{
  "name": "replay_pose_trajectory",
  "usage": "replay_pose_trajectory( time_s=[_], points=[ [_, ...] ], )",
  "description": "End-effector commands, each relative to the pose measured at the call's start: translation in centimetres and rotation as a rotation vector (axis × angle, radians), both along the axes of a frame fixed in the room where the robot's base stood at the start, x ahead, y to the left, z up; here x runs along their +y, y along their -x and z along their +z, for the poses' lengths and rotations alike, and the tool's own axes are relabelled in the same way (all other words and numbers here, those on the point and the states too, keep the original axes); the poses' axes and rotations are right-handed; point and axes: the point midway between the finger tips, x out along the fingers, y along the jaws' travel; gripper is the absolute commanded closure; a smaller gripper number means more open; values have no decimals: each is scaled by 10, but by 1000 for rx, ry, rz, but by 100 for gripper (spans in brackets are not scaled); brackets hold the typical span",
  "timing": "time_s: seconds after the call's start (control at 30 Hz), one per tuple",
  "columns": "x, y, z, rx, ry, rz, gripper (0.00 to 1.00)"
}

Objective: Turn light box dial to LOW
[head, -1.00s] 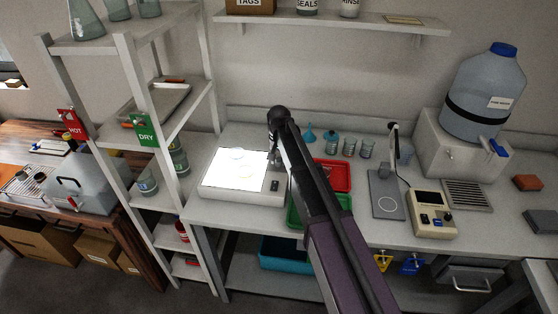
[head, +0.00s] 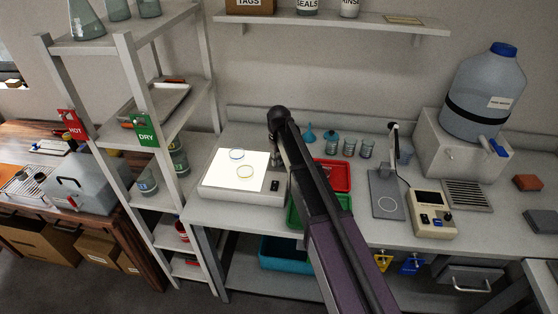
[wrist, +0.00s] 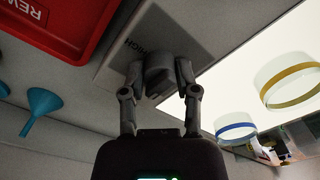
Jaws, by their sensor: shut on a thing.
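The light box (head: 224,192) stands on the bench left of my arm, its top panel lit. In the wrist view its panel (wrist: 230,95) glows at the right and the dial (wrist: 158,78) sits on the grey control strip. My gripper (wrist: 160,68) is shut on the dial, one finger on each side. The dial's pointer is not clear. In the head view my gripper's fingertips and the dial are mostly hidden by my arm.
A dish with a blue rim (head: 236,154) and one with a yellow rim (head: 245,171) rest on the lit panel. A red tray (head: 338,177) and a green tray (head: 296,212) lie right of the box.

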Motion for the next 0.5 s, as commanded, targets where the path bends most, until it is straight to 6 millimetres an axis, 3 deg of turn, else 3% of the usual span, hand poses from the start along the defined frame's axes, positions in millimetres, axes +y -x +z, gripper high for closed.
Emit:
replay_pose_trajectory(
  time_s=[0.5],
  points=[
    [0,2,-1,4,1,50,100]
  ],
)
